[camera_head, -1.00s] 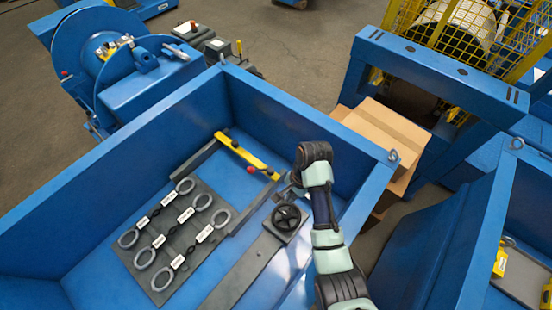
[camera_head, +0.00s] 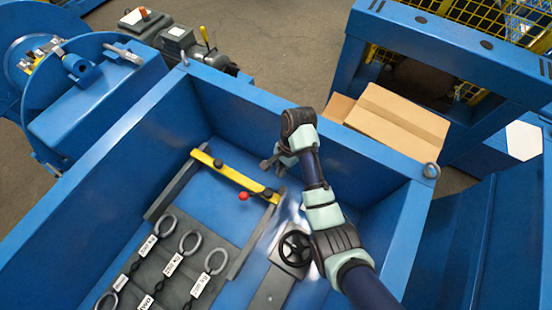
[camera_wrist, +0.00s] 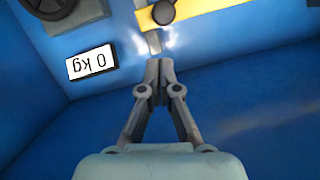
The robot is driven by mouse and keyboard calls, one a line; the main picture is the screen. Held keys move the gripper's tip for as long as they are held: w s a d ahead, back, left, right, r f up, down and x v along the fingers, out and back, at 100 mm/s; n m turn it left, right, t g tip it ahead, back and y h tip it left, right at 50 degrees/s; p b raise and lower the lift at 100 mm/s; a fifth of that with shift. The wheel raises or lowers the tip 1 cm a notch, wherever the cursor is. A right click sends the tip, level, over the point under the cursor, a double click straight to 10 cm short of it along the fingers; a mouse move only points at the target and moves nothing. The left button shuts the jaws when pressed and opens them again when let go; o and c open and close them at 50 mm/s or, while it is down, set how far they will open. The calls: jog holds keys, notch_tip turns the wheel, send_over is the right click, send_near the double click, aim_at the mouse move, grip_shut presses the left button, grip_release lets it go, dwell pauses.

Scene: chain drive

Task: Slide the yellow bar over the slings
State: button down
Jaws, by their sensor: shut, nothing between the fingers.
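The yellow bar (camera_head: 235,176) lies across the far end of the rails inside the blue bin, with dark knobs on it. A red ball knob (camera_head: 243,196) shows just on the near side of the bar. The slings (camera_head: 172,262), grey rings with white labels, lie on a dark plate nearer the camera, clear of the bar. My gripper (camera_head: 268,164) is above the bin near the bar's right end. In the wrist view my gripper (camera_wrist: 158,64) is shut and empty, its tips just short of the yellow bar (camera_wrist: 208,8) and a dark knob (camera_wrist: 163,12). Contact is not visible.
A black handwheel (camera_head: 295,249) stands right of the rails. A "0 kg" display (camera_wrist: 91,63) shows upside down in the wrist view. Blue bin walls (camera_head: 130,122) enclose the area. A cardboard box (camera_head: 397,122) is outside, beyond the right wall.

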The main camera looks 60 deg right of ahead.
jog(key=b+x, duration=0.4)
jog(key=x, duration=0.6)
jog(key=shift+b, duration=0.3)
jog(key=shift+w, duration=0.1)
